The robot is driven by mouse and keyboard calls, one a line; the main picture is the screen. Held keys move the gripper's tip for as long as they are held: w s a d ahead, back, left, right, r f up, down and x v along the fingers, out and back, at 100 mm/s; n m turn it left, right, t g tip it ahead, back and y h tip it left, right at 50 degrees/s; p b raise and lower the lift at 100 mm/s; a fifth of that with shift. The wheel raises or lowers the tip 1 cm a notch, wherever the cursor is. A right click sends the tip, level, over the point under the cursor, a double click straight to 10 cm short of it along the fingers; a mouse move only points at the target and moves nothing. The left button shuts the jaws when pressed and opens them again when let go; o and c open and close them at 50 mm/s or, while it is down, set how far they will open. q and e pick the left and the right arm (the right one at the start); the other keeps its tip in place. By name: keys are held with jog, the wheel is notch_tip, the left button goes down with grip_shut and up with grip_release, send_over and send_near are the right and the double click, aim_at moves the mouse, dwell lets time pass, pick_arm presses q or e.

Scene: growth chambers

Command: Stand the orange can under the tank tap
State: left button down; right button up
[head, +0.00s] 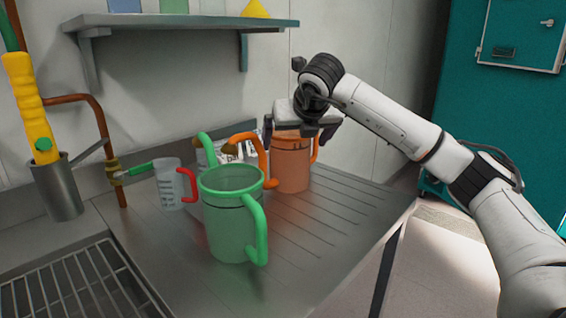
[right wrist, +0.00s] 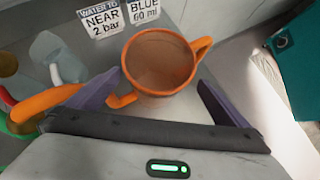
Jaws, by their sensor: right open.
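The orange can (head: 290,165) stands upright on the ribbed steel draining top, behind the green can. It has a handle on the right and a curved spout on the left. My right gripper (head: 301,128) is open at its rim. In the right wrist view the orange can (right wrist: 160,62) lies ahead of and between the open fingers (right wrist: 155,95), with nothing gripped; the left finger hides part of its spout. A copper pipe (head: 103,125) with a brass valve (head: 114,170) and green lever (head: 140,169) stands at the left. My left gripper is out of view.
The green can (head: 232,225) stands in front, beside a clear measuring jug (head: 170,185) with a red handle. A steel cup (head: 60,195) holds a yellow tool. A sink grate (head: 75,290) lies front left. A shelf (head: 180,21) hangs above. The right draining top is clear.

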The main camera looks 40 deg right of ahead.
jog(key=x, duration=0.7)
jog(key=shift+w+d+r, duration=0.1)
jog(key=shift+w+r, duration=0.05)
jog(key=shift+w, duration=0.4)
jog(key=shift+c, duration=0.4)
jog(key=c, duration=1.2)
